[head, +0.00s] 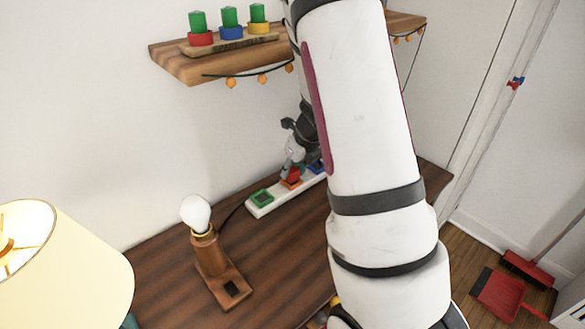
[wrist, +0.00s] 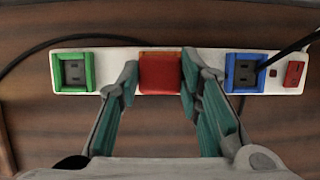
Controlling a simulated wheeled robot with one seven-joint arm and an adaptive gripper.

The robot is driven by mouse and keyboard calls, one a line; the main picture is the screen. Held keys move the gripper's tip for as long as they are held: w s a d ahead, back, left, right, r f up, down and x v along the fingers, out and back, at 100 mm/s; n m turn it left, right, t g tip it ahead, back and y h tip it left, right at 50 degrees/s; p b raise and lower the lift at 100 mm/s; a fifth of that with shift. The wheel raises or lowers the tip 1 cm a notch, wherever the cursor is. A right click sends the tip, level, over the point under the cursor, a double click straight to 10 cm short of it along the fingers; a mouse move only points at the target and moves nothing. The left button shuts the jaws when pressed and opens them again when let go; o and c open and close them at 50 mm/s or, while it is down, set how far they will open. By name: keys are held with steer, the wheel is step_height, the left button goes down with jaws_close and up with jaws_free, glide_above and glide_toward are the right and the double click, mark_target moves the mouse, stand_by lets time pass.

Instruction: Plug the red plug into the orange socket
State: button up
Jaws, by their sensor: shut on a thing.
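The red plug (head: 293,174) is between the fingertips of my gripper (head: 294,158), which is shut on it. In the wrist view the plug (wrist: 160,72) fills the gap between the two fingers, over the middle of a white power strip (wrist: 207,58). The orange socket (head: 291,184) shows as a thin orange edge right under the plug in the head view.
The strip also has a green socket (wrist: 74,70), a blue socket (wrist: 245,72) and a red switch (wrist: 294,73). A bulb lamp (head: 205,240) stands on the wooden table (head: 160,265). A wooden shelf (head: 185,66) hangs above. A cream lampshade (head: 80,265) is at lower left.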

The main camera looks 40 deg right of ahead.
steer(key=shift+f+b, duration=0.5)
steer(key=shift+f, duration=0.05)
steer(key=o, duration=1.2)
steer(key=shift+o, duration=0.2)
steer(key=shift+r, duration=0.1)
steer(key=v, duration=1.1)
steer(key=shift+s+r, duration=0.15)
steer(key=shift+r, duration=0.25)
